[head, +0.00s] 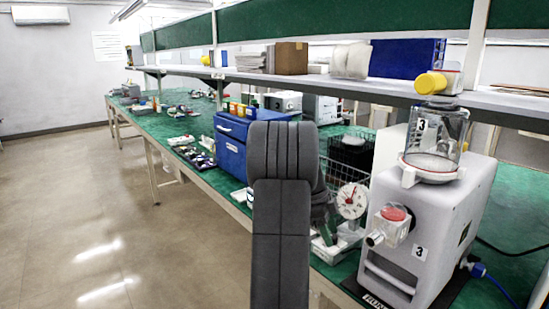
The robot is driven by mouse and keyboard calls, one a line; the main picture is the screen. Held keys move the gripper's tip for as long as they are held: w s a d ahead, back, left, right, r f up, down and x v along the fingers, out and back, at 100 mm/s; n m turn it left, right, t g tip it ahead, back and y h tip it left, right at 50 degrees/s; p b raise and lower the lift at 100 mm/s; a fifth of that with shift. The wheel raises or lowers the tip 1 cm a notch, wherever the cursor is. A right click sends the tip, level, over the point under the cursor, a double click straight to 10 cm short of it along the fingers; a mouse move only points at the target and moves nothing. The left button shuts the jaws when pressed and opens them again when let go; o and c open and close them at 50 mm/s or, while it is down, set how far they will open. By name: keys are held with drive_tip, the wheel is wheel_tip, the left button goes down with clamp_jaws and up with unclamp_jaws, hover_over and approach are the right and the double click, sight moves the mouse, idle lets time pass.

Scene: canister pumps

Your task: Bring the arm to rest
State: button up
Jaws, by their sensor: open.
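My arm's dark grey links stand in the middle of the head view and cover part of the bench behind. The canister pump (427,225) is a light grey machine at the right, with a clear canister (436,138) on top. A red-topped knob (394,214) and a spout are on the pump's front.
The green bench (150,150) runs back to the left. A dial scale (352,200), a wire basket (345,172) and a blue box (232,145) stand near my arm. A shelf (390,90) overhangs the bench. The floor (110,220) at the left is clear.

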drive_tip(key=shift+d+f, duration=0.1)
drive_tip(key=shift+f, duration=0.1)
drive_tip(key=p+v, duration=0.2)
drive_tip(key=v, duration=1.2)
drive_tip(key=b+x, duration=0.2)
drive_tip(key=x, duration=1.2)
drive_tip(key=shift+f, duration=0.1)
drive_tip(key=n+t, duration=0.1)
drive_tip(key=n, duration=0.1)
drive_tip(key=n+b, duration=0.1)
drive_tip(key=n, duration=0.1)
drive_tip(key=shift+s+n+t, duration=0.2)
drive_tip(key=shift+n+t, duration=0.2)
drive_tip(key=n+t, duration=0.1)
drive_tip(key=n, duration=0.3)
drive_tip(key=shift+s+r+t, duration=0.1)
drive_tip(key=shift+r+t, duration=0.1)
drive_tip(key=shift+t, duration=0.2)
drive_tip(key=n+t+p, duration=0.1)
drive_tip(key=n+p, duration=0.2)
drive_tip(key=n, duration=0.1)
drive_tip(key=shift+s+r+n+y, duration=0.1)
drive_tip(key=shift+n+y, duration=0.3)
drive_tip(key=n+p, duration=0.2)
drive_tip(key=n+t+y+p, duration=0.1)
drive_tip(key=n+p, duration=0.2)
drive_tip(key=shift+d+y+p, duration=0.15)
drive_tip(key=shift+y+p, duration=0.15)
